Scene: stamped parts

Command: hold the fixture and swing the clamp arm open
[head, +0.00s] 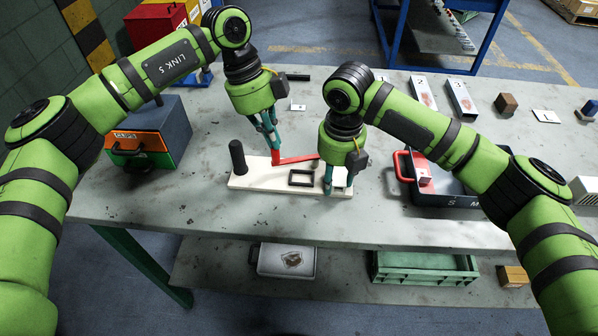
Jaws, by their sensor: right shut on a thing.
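The fixture (262,180) is a long cream base plate lying on the grey workbench, with a black upright post at its left end and a black square frame near its right part. Its red clamp arm (296,159) lies across the plate from about the middle toward the right. My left gripper (275,149) points down at the arm's left end, by a short red upright part; whether it touches or grips it is unclear. My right gripper (339,187) is shut on the fixture's right end, partly hiding it and the arm's right tip.
An orange-and-green fronted box (142,147) stands at the left, and a dark blue bin (448,190) with a red handle at the right. The bench in front of the fixture is clear.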

